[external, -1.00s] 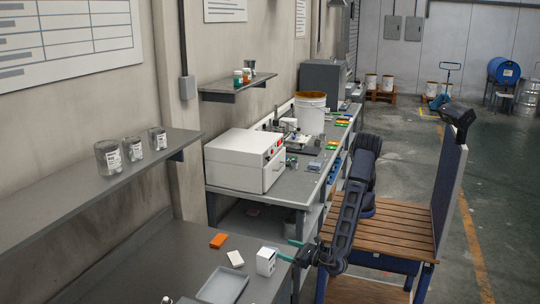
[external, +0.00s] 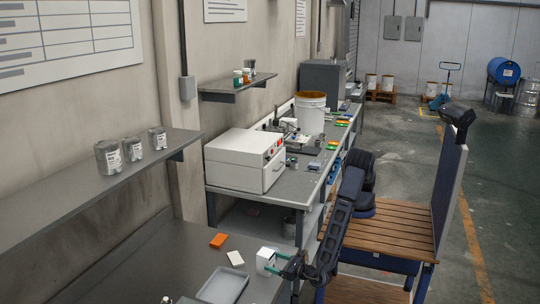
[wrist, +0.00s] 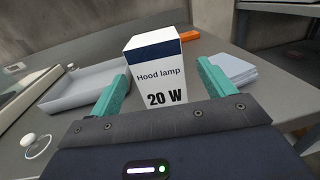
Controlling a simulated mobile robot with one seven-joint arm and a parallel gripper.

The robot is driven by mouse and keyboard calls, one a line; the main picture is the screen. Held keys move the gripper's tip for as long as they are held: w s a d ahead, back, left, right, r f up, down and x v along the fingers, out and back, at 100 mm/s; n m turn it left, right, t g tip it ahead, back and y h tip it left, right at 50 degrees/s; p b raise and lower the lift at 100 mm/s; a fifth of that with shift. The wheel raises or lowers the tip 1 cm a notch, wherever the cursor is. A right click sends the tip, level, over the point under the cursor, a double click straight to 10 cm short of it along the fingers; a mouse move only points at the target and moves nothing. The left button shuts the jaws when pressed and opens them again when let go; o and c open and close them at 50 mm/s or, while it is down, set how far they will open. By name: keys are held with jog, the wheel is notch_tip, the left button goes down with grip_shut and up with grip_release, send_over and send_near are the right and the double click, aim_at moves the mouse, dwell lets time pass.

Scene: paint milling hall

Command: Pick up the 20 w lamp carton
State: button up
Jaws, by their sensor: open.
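The 20 W hood lamp carton (wrist: 153,75) is a white box with a dark blue top band, standing upright on the grey bench (wrist: 232,100). In the external view the carton (external: 265,261) is at the bench's right end, partly hidden by my gripper. My gripper (wrist: 160,85) is open, its two teal fingers on either side of the carton in the wrist view. Gaps show between the fingers and the carton's sides. In the external view my gripper (external: 274,260) reaches in from the right at carton height.
A grey tray (external: 222,286) lies left of the carton. A white pad (external: 235,258) and an orange block (external: 218,241) lie behind it. The tray (wrist: 85,88) is close to the left finger in the wrist view. A shelf with several grey tins (external: 133,150) hangs above the bench.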

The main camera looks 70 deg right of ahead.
aim_at(266, 260)
jog(key=w, duration=0.5)
jog(key=shift+d+f, duration=0.2)
jog(key=shift+f, duration=0.1)
jog(key=c, duration=1.1)
